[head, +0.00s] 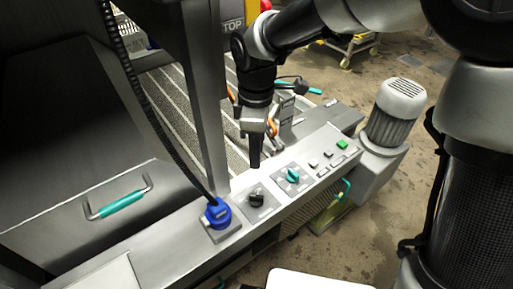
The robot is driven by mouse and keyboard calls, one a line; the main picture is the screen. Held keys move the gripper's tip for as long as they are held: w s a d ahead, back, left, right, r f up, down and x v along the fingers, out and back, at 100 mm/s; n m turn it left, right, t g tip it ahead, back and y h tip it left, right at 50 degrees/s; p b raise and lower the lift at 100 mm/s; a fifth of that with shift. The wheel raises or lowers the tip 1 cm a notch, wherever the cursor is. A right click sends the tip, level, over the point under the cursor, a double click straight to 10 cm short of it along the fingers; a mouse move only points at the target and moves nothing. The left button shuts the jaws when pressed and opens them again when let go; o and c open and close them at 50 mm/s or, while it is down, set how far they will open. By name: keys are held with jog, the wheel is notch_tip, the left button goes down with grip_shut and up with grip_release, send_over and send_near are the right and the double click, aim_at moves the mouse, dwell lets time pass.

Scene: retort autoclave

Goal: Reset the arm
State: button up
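My arm reaches in from the upper right. My gripper (255,158) points down just above the grey control panel (318,148), close to the black rotary knob (256,195). The fingers look close together, but their gap is too small to judge. I see nothing held in them. A teal rotary knob (292,175) sits on the panel to the right of the black one. A green button (342,144) and small switches are further right.
A blue plug (217,211) with a black cable stands on the panel at left. A metal lid with a teal handle (120,203) fills the left. A grey motor (396,108) stands at right. A metal post (203,100) rises left of my gripper. Open floor lies at far right.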

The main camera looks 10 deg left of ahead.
dwell(0.4)
jog(key=s+d+r+m+t+p, duration=0.3)
jog(key=d+r+m+p, duration=0.2)
jog(key=d+r+m, duration=0.7)
jog(key=s+d+r+m+t+p, duration=0.2)
jog(key=s+d+r+m, duration=0.5)
jog(key=d, duration=0.5)
jog(key=shift+s+d+r+t+p, duration=0.35)
jog(key=shift+s+r+p, duration=0.2)
jog(key=shift+s+r, duration=0.35)
jog(key=shift+w, duration=0.1)
